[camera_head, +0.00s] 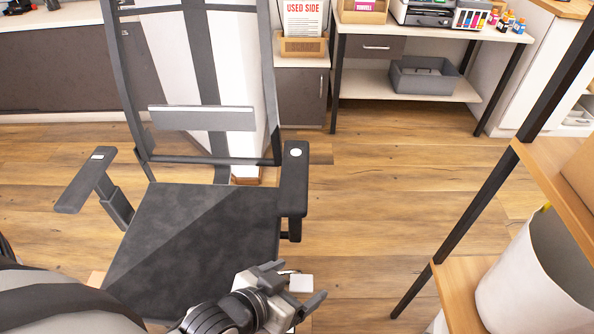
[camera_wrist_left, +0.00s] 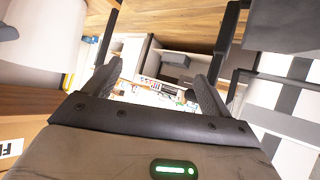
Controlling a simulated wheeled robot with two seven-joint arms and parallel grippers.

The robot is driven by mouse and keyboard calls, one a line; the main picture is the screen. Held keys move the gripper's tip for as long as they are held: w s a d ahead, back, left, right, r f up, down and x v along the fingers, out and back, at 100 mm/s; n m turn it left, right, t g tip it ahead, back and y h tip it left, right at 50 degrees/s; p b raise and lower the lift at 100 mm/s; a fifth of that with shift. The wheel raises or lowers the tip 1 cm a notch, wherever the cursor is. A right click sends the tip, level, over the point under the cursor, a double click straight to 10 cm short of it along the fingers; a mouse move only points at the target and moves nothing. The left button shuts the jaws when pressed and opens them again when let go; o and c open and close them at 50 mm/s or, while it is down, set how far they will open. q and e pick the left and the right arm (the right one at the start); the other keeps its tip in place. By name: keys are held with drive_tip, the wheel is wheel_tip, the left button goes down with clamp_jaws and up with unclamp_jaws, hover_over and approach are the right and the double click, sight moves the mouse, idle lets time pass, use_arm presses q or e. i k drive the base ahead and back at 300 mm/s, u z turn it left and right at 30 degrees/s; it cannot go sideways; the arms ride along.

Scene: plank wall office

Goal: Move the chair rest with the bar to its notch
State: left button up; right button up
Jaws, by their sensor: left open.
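The office chair has a dark seat (camera_head: 190,230) and a tall, thin-framed back. A wide grey bar-shaped rest (camera_head: 203,118) lies level across the back's lower part, between the side posts. A left armrest (camera_head: 85,182) and a right armrest (camera_head: 294,175) flank the seat. No notch can be made out. My left gripper (camera_head: 296,282) is low in the head view, beside the seat's near right corner and nearer than the right armrest. Its fingers are apart, also in the wrist view (camera_wrist_left: 163,65), with nothing gripped. My right gripper is not in view.
A wooden shelf rack with a dark post (camera_head: 476,205) and a white bin (camera_head: 540,285) stands at the right. A desk with a grey crate (camera_head: 424,78) on its lower shelf is at the back. The wooden floor (camera_head: 390,190) between is clear.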

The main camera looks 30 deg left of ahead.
sight(93, 176)
drive_tip(key=z, duration=0.1)
drive_tip(key=k, duration=1.1)
drive_tip(key=u, duration=1.25)
drive_tip(key=i, duration=0.95)
drive_tip(key=z, duration=0.05)
